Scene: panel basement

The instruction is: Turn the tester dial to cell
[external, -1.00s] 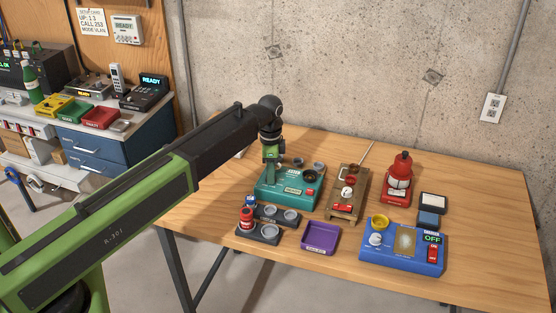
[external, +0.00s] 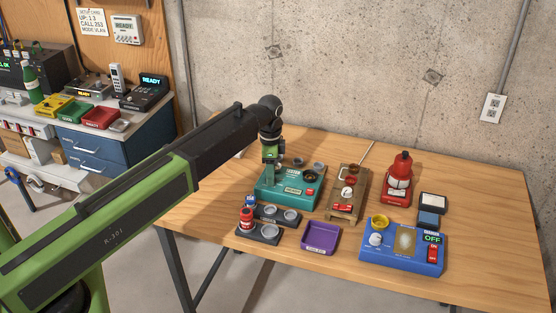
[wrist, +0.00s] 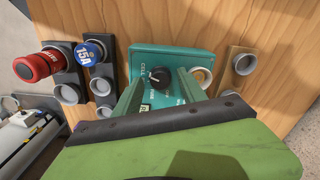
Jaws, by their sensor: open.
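The teal tester (external: 290,201) stands on the wooden table below my gripper (external: 270,175). In the wrist view the tester (wrist: 185,56) carries a black round dial (wrist: 160,77) with a pale pointer mark. Small print that looks like CELL lies to the left of the dial. My gripper (wrist: 160,90) is open and empty, with one green finger on each side of the dial. I cannot tell whether the fingers touch it or how deep they reach. The wrist housing hides the lower part of the tester.
In the external view a grey socket rack (external: 258,234) with a red canister (external: 247,218) and a blue cap stands at the front left. A purple tray (external: 320,236), a wooden fixture (external: 347,192), a red device (external: 397,180) and a blue box (external: 402,250) stand to the right.

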